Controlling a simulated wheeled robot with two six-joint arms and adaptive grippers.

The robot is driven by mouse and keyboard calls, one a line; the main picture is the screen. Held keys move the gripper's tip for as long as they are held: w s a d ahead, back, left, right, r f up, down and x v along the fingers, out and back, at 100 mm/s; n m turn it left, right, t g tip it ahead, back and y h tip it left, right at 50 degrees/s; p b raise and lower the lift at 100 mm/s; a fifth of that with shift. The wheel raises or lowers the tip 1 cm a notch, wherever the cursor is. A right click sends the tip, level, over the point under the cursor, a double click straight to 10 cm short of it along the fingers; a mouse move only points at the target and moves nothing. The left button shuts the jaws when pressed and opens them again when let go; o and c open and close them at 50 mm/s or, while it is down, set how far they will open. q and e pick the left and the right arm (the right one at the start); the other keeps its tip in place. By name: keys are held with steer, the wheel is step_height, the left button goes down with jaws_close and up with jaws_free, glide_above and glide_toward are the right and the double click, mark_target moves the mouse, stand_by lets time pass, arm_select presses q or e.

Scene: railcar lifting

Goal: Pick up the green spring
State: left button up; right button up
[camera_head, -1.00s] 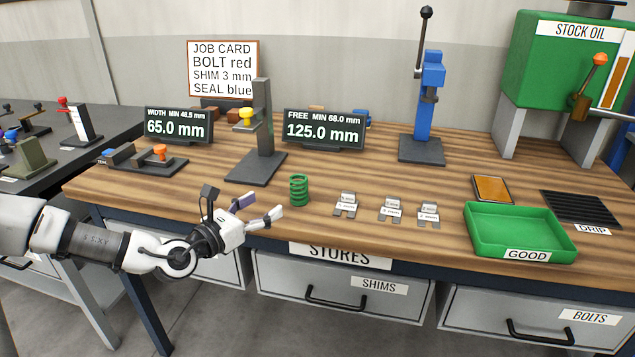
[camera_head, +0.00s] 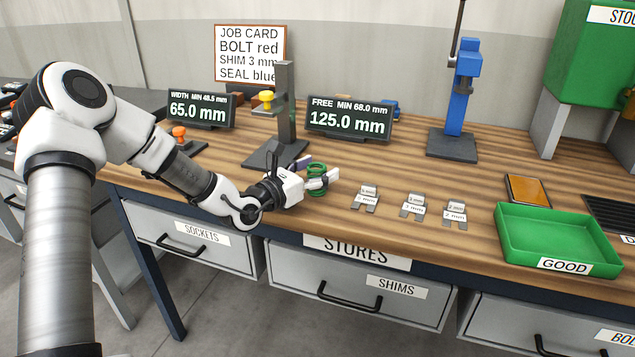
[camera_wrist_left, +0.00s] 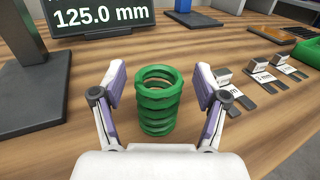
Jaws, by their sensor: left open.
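The green spring (camera_head: 317,180) stands upright on the wooden bench top, partly hidden by my left gripper in the head view. In the left wrist view the spring (camera_wrist_left: 158,100) stands between the two fingers. My left gripper (camera_head: 318,172) is open, with one finger on each side of the spring. In the left wrist view my left gripper (camera_wrist_left: 160,88) shows a gap between each finger pad and the coils. My right gripper is not in view.
Several metal shims (camera_head: 413,205) lie to the right of the spring, with the green GOOD tray (camera_head: 510,240) beyond them. A grey gauge stand (camera_head: 285,110) and the 125.0 mm display (camera_head: 349,121) stand behind. The bench's front edge is close.

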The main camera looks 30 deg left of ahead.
arm_select(q)
steer(key=shift+a, duration=0.1)
steer(key=c, duration=0.5)
jaws_close()
steer(key=shift+r, duration=0.1)
